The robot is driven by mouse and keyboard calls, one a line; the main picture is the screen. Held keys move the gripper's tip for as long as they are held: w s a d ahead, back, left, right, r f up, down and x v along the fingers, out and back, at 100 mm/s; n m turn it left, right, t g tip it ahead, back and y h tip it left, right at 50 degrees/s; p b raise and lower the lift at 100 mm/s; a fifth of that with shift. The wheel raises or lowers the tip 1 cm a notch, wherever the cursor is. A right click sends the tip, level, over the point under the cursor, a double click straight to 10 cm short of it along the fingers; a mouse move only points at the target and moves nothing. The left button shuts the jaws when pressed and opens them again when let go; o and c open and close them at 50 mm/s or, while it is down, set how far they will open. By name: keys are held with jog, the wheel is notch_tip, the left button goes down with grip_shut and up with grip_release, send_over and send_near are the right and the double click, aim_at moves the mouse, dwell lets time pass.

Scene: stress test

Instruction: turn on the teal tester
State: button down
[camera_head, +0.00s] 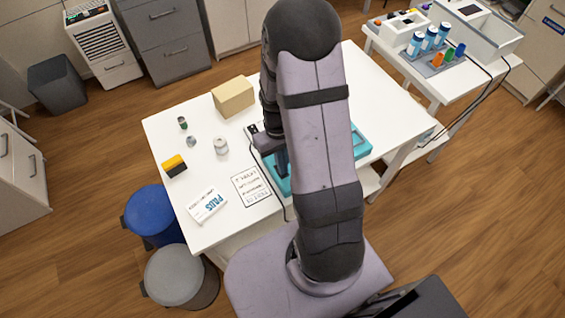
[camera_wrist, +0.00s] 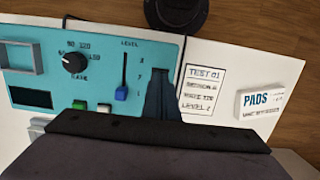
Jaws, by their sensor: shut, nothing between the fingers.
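The teal tester (camera_head: 361,146) lies on the white table, mostly hidden behind my arm in the head view. In the wrist view its teal panel (camera_wrist: 105,58) shows a black dial (camera_wrist: 74,62), a slider with a blue knob (camera_wrist: 122,93), a dark window (camera_wrist: 30,97), a green button (camera_wrist: 79,105) and a white button (camera_wrist: 104,108) partly cut off by my gripper's body. The window looks blank. My gripper (camera_wrist: 160,76) is shut and empty, over the panel's edge to the right of the slider. Whether it touches the panel cannot be told. It also shows in the head view (camera_head: 284,170).
A printed card (camera_wrist: 205,91) and a PADS box (camera_wrist: 262,104) lie beside the tester. A cardboard box (camera_head: 233,97), a white roll (camera_head: 221,146) and a yellow-black block (camera_head: 174,166) stand on the table's left part. A side table (camera_head: 480,85) holds bottles.

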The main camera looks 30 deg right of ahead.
jog(key=shift+s+f, duration=0.3)
jog(key=shift+f, duration=0.2)
jog(key=shift+a+r, duration=0.1)
jog(key=shift+r, duration=0.1)
jog(key=shift+f, duration=0.1)
